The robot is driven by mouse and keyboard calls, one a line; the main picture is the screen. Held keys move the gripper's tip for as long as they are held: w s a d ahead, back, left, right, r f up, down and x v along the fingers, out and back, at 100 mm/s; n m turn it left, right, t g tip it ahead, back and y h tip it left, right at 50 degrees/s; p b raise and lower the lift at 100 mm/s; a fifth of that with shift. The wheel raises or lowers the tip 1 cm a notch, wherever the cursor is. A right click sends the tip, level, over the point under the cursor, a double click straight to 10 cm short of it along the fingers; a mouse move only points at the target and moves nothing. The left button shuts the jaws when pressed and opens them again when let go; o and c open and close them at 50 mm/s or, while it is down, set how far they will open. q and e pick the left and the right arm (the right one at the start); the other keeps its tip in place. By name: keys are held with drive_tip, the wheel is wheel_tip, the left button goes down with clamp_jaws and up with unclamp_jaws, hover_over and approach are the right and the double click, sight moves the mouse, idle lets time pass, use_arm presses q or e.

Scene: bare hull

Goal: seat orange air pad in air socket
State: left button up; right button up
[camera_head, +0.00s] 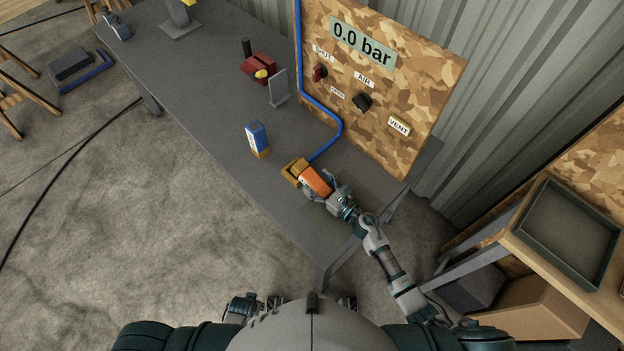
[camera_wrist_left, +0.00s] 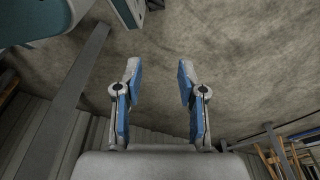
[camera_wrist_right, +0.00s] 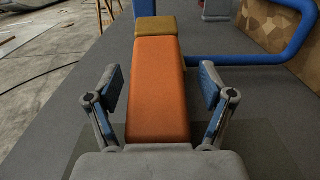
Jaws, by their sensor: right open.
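The orange air pad (camera_head: 317,181) lies at the near edge of the bench, and its far end meets the ochre air socket (camera_head: 294,171). I cannot tell how deep it sits. In the right wrist view the pad (camera_wrist_right: 158,90) runs straight ahead to the ochre block (camera_wrist_right: 156,26). My right gripper (camera_head: 329,188) is open, its fingers on either side of the pad's near part; the right wrist view shows gaps between the fingers (camera_wrist_right: 160,92) and the pad. My left gripper (camera_wrist_left: 158,85) is open and empty, with concrete floor beyond it.
A blue hose (camera_head: 326,148) runs from the socket to the panel (camera_head: 385,75), whose display reads 0.0 bar. A blue and orange block (camera_head: 257,138) stands left of the socket. A red device (camera_head: 260,65) is further back. A shelf with a tray (camera_head: 566,232) is at right.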

drive_tip(key=shift+d, duration=0.1)
drive_tip(key=c, duration=0.3)
drive_tip(key=shift+a, duration=0.35)
drive_tip(key=c, duration=1.2)
